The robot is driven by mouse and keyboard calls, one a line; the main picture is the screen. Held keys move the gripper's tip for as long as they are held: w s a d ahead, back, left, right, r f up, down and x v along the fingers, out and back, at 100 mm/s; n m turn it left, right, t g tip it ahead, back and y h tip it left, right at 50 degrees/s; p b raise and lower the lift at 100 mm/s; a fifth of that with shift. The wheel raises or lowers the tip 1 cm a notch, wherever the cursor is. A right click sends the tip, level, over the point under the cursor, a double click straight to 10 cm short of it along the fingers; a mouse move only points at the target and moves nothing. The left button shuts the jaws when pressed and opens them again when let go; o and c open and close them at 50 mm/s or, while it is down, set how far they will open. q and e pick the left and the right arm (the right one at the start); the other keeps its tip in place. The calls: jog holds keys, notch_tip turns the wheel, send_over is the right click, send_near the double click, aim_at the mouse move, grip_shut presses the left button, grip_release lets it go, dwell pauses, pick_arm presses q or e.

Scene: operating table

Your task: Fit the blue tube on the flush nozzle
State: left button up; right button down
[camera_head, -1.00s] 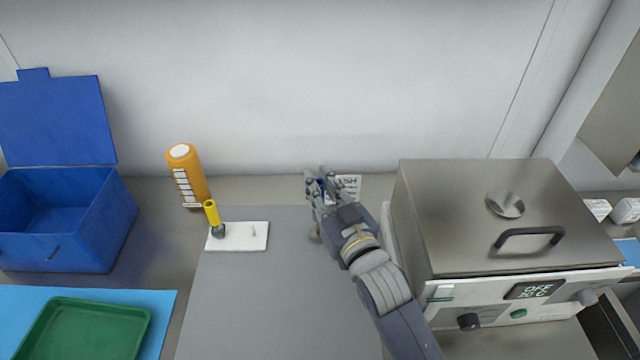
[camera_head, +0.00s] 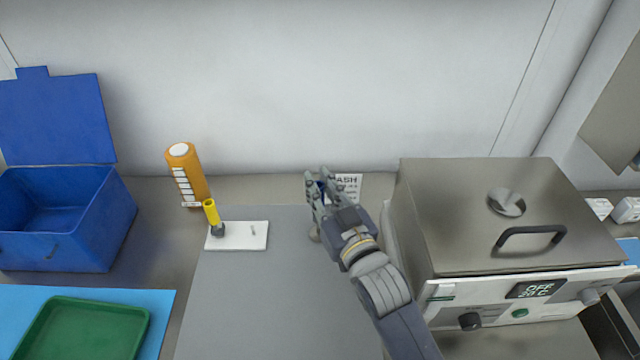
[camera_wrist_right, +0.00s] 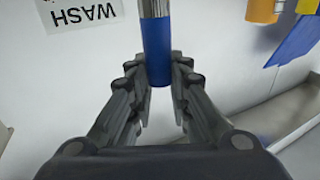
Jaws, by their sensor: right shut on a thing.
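My right gripper (camera_head: 318,200) is shut on the blue tube (camera_wrist_right: 157,52) beside the wash label at the back of the counter. In the wrist view the tube stands between the two fingers (camera_wrist_right: 160,85). A shiny metal cylinder (camera_wrist_right: 154,8) lines up with the tube's far end and meets it in the picture. I cannot tell whether this is the flush nozzle or how far the tube sits on it. In the head view the fingers hide most of the tube. My left gripper is out of view.
A white plate (camera_head: 255,241) with a yellow tube (camera_head: 211,211) lies left of the gripper. An orange bottle (camera_head: 187,178) stands behind it. A steel bath (camera_head: 455,215) is close on the right. A blue box (camera_head: 95,230) and green tray (camera_head: 140,335) are left.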

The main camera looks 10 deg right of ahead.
jog(key=shift+p, duration=0.3)
dwell(0.4)
jog(key=shift+f+b, duration=1.3)
jog(key=shift+f, duration=0.85)
dwell(0.6)
jog(key=c, duration=1.4)
grip_release()
jog(key=s, duration=0.4)
jog(key=s+d, duration=0.1)
jog(key=s, duration=0.3)
jog(key=s+d, duration=0.1)
jog(key=s, duration=0.2)
jog(key=shift+s+d+f, duration=0.15)
jog(key=shift+s+f, duration=0.05)
jog(key=shift+s, duration=0.2)
